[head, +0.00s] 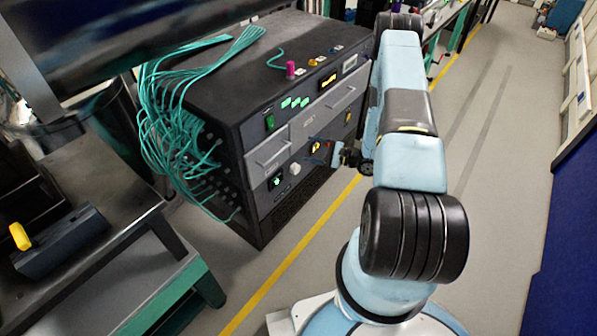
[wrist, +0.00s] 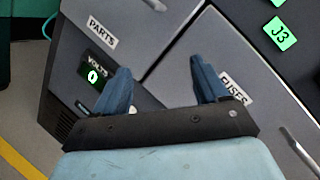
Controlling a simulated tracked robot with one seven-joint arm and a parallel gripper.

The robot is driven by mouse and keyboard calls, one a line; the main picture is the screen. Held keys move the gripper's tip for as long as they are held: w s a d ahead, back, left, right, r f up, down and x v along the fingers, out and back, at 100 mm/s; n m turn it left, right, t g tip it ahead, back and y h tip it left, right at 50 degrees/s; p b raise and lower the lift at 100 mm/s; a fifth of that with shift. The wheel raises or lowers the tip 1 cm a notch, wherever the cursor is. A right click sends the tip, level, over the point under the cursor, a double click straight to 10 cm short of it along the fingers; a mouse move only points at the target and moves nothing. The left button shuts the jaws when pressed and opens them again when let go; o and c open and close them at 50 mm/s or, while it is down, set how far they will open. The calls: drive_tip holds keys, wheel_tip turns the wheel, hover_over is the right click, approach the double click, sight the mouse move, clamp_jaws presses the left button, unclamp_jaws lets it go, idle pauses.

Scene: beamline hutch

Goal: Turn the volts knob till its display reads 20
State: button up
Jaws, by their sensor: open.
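The volts display (wrist: 93,75) shows in the wrist view on the dark cabinet front, under a "VOLTS" label, and reads 0. In the head view a small green display (head: 276,182) sits low on the cabinet front, with a pale round knob (head: 295,168) just right of it. The volts knob is not clearly seen in the wrist view; my left finger covers the panel beside the display. My gripper (wrist: 160,68) is open, with its two blue fingers apart and nothing between them. In the head view my gripper (head: 338,154) is in front of the cabinet, right of the pale knob.
The wrist view shows a "PARTS" label (wrist: 102,34), a "FUSES" label (wrist: 236,88) and a green "J3" tag (wrist: 280,34). Teal cables (head: 165,110) hang at the cabinet's left side. A bench (head: 110,255) stands at left. Floor right of my arm is clear.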

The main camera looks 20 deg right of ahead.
sight(297, 170)
drive_tip(key=s+d+f+m+t+h, duration=0.2)
drive_tip(key=s+f+m+t, duration=0.1)
drive_tip(key=f, duration=0.5)
drive_tip(key=s+d+f+m+t+h, duration=0.1)
drive_tip(key=s+f+m+t+h, duration=0.15)
drive_tip(key=f, duration=0.55)
drive_tip(key=shift+n+g, duration=0.25)
drive_tip(key=x, duration=1.3)
drive_tip(key=shift+w+d+f, duration=0.1)
drive_tip(key=shift+w+f, duration=0.15)
drive_tip(key=shift+w, duration=0.05)
drive_tip(key=c, duration=1.1)
